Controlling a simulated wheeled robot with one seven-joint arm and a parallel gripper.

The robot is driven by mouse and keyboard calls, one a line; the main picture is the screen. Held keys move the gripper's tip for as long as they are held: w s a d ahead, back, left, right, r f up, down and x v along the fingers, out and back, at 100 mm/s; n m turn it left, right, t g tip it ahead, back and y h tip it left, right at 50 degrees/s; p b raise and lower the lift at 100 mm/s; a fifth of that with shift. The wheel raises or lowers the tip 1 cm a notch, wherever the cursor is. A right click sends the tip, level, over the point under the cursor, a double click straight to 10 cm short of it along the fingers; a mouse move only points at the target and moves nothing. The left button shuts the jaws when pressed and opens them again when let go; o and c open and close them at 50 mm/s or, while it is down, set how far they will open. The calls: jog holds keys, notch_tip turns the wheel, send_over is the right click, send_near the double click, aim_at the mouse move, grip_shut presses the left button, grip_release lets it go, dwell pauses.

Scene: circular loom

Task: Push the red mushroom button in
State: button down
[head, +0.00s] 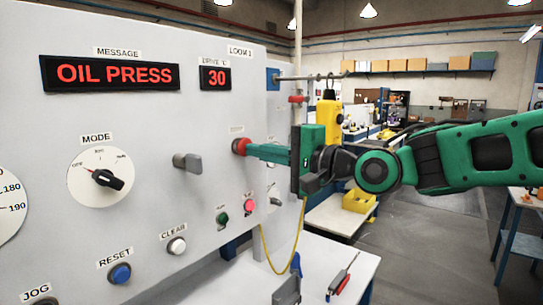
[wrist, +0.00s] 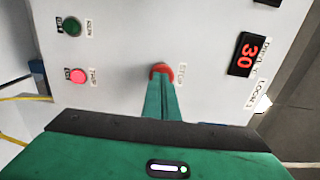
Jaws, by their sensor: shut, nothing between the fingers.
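The red mushroom button (head: 240,146) sits on the white control panel, in the upper right part below the temperature display. It also shows in the wrist view (wrist: 161,70), beside a label that reads STOP. My gripper (head: 250,150) is shut and empty, with its green fingers pointing at the panel. In the wrist view my fingertips (wrist: 160,80) overlap the button's face and hide part of it. The tips appear to be at or against the button. I cannot tell whether it is pressed in.
A grey handle (head: 187,162) sticks out left of the button. A green button (head: 222,218) and a lit pink-red button (head: 249,205) are below. A mode dial (head: 102,178) is at left. A yellow cable hangs under the panel above a white table (head: 335,268) with tools.

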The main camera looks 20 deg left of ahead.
jog(key=shift+a, duration=0.15)
jog(key=shift+w+a+r, duration=0.25)
jog(key=shift+a, duration=0.45)
jog(key=shift+f, duration=0.1)
jog(key=v, duration=1.4)
jog(key=shift+w+d, duration=0.15)
jog(key=shift+d, duration=0.2)
